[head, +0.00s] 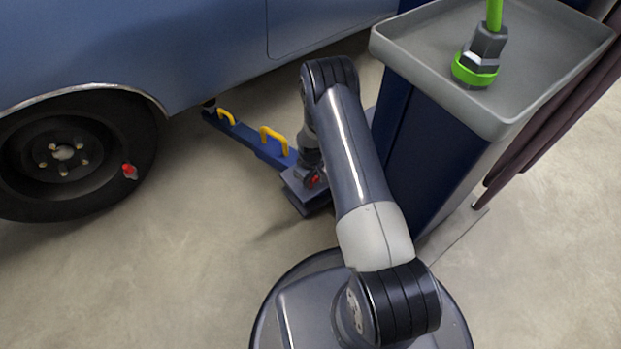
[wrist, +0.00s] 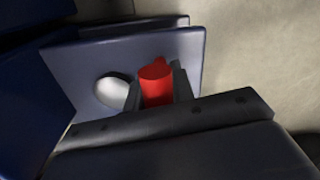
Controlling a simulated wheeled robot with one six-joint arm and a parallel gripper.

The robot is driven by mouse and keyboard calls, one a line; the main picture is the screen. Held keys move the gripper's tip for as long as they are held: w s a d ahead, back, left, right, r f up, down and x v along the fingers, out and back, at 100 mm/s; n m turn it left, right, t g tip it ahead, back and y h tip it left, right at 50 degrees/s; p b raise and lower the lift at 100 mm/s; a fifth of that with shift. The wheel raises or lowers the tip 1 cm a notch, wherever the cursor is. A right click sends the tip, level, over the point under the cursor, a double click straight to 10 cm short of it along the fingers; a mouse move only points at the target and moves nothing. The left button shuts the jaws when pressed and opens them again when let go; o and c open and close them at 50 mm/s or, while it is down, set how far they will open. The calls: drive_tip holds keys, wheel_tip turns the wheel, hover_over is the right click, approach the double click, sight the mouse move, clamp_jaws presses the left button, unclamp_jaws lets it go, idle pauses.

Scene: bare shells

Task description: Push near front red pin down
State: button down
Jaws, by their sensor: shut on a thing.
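A blue floor jack (head: 245,137) with yellow handles lies on the floor beside the car. A red pin (head: 314,181) shows at its near end, below my wrist. In the wrist view the red pin (wrist: 157,86) is a short upright cylinder by a dark blue-grey plate (wrist: 85,72). A pale round disc (wrist: 111,92) lies just left of it. My gripper (wrist: 160,80) is shut on the red pin, one finger on each side. The pin's lower end is hidden. In the head view my arm hides most of the jack's near end.
A blue car (head: 180,50) with a dark wheel (head: 70,150) stands at left; a small red-tipped part (head: 129,170) shows by the wheel. A cabinet with a grey tray (head: 555,45) stands close at right, holding a green-ringed tool (head: 478,62). The floor (head: 190,270) at lower left is clear.

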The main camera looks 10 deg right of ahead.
drive_tip(key=shift+f, duration=0.5)
drive_tip(key=c, duration=1.3)
unclamp_jaws()
wheel_tip(320, 180, up, 11)
drive_tip(key=p, duration=0.3)
drive_tip(key=shift+f+p, duration=0.1)
drive_tip(key=shift+p, duration=0.2)
